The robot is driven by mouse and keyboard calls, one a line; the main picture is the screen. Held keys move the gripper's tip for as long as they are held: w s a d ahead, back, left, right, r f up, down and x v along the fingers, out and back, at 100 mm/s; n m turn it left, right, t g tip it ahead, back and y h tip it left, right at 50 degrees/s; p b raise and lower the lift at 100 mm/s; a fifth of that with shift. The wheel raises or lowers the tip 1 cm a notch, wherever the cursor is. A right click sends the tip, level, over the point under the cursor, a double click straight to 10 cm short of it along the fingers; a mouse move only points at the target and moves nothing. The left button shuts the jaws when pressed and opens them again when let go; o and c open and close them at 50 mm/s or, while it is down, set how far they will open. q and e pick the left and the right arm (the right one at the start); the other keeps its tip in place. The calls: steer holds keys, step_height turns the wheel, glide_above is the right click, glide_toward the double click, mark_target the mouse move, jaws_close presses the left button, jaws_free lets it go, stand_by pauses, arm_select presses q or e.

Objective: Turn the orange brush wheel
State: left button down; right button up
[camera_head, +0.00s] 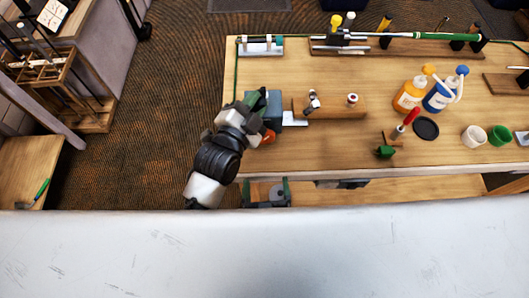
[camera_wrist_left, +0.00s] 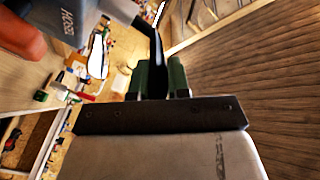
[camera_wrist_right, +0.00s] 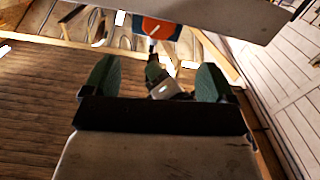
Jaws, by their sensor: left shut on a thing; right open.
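The orange brush wheel (camera_head: 268,136) sits on the near side of a blue-grey machine (camera_head: 291,105) at the table's left end. In the right wrist view the wheel (camera_wrist_right: 158,28) is a round orange face with a white mark. In the left wrist view it is a blurred orange knob (camera_wrist_left: 25,38) at the upper left. My left gripper (camera_head: 262,98) is at the machine, its fingers (camera_wrist_left: 160,80) shut on a black curved bar (camera_wrist_left: 155,45). My right gripper (camera_head: 266,191) is open and empty below the table's front edge, apart from the wheel, which lies beyond its fingers (camera_wrist_right: 152,80).
A wooden block (camera_head: 330,107) with small fittings stands right of the machine. Further right are an orange bottle (camera_head: 408,97), a blue bottle (camera_head: 437,98), a black disc (camera_head: 426,128) and cups (camera_head: 474,136). A club (camera_head: 420,36) lies at the back. The table's front middle is clear.

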steer(key=shift+n, duration=0.6)
steer(key=w, duration=1.2)
steer(key=c, duration=0.9)
steer(key=shift+m, duration=1.6)
steer(key=o, duration=0.9)
